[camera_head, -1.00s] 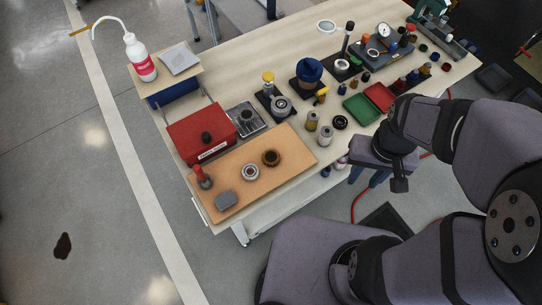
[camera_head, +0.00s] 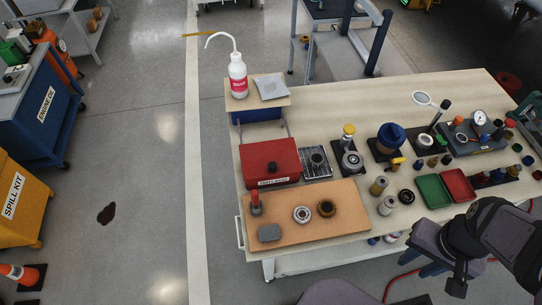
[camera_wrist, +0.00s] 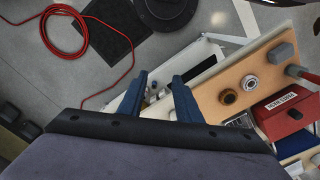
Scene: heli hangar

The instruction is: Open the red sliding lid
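The red box with its red lid (camera_head: 258,154) sits on the left part of the bench. A black knob (camera_head: 272,168) stands near its front edge, above a white label. The lid looks shut. The red box (camera_wrist: 272,124) also shows at the right edge of the wrist view, partly cut off. My gripper (camera_head: 418,264) hangs at the bench's front right, well away from the box. In the wrist view my gripper's two blue fingers (camera_wrist: 159,78) are apart with nothing held between them.
A tan board (camera_head: 340,222) in front of the box bears a red-handled tool (camera_head: 255,203), a grey block (camera_head: 270,233) and two rings. A metal tray (camera_head: 316,164) stands right of the box. A white bottle (camera_head: 238,80) stands behind. A red hose (camera_wrist: 85,35) lies on the floor.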

